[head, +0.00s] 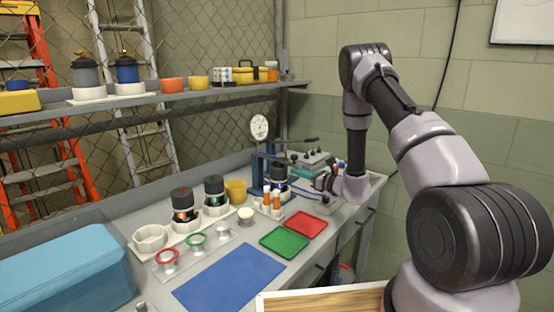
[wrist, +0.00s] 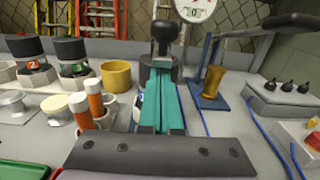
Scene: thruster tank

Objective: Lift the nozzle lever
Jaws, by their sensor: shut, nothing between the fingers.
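My gripper (wrist: 158,88) is shut and empty; its two teal fingers lie together in the middle of the wrist view. In the head view my gripper (head: 320,181) is above the bench's right part, near the blue stand (head: 261,172). A black-handled lever (wrist: 288,20) runs across the upper right of the wrist view, beside a brass nozzle-like piece (wrist: 213,81) on a blue base. The fingers are left of it and apart from it. A black knob (wrist: 165,31) on a dark cylinder shows beyond the fingertips. I cannot tell which part is labelled as the nozzle lever.
A dial gauge (head: 259,127) tops the stand. Green (head: 285,242) and red (head: 305,223) trays lie in front. A grey box with black knobs (wrist: 285,98) is at right, with blue hoses nearby.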

